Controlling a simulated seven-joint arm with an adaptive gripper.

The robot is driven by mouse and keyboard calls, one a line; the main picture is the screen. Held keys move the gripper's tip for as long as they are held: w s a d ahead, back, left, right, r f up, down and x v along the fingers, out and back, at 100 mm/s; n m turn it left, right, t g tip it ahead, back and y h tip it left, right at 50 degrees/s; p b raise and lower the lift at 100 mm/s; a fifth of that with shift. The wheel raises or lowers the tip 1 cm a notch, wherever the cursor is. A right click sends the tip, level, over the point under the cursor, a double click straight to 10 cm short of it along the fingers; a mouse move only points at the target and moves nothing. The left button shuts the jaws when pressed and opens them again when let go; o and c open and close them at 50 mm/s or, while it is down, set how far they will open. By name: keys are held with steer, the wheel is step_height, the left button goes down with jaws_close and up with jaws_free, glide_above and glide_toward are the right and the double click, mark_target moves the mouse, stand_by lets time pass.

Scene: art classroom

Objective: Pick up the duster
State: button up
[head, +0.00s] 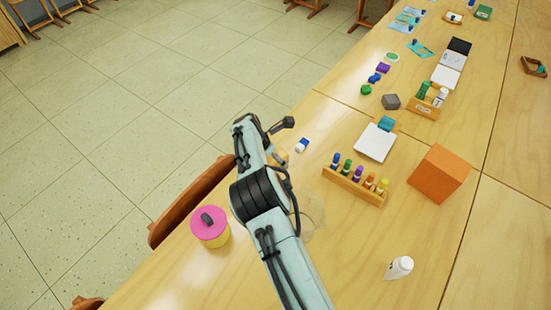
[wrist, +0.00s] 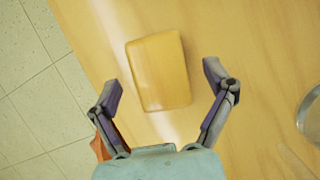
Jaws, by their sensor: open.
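The duster (wrist: 158,72) looks like a smooth yellow-tan block with rounded corners, lying on the wooden table in the wrist view. My gripper (wrist: 162,82) is open, with one finger to the left of the duster's near part and the other to its right. Both fingers appear apart from the block, which extends beyond the fingertips. I cannot tell the height of the fingers above the table. In the head view my arm covers most of the duster, and only a small yellowish part (head: 281,157) shows beside it.
A clear glass container (head: 309,217) stands right of my arm; its rim also shows in the wrist view (wrist: 312,116). A pink-lidded yellow pot (head: 211,229) stands to the left. A bottle rack (head: 353,188), an orange box (head: 440,173) and a white bottle (head: 399,268) are further right. The table edge is close.

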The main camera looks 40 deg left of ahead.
steer(key=shift+w+f, duration=0.25)
steer(key=shift+f, duration=0.4)
steer(key=shift+d, duration=0.1)
steer(key=c, duration=1.2)
steer(key=shift+c, duration=0.2)
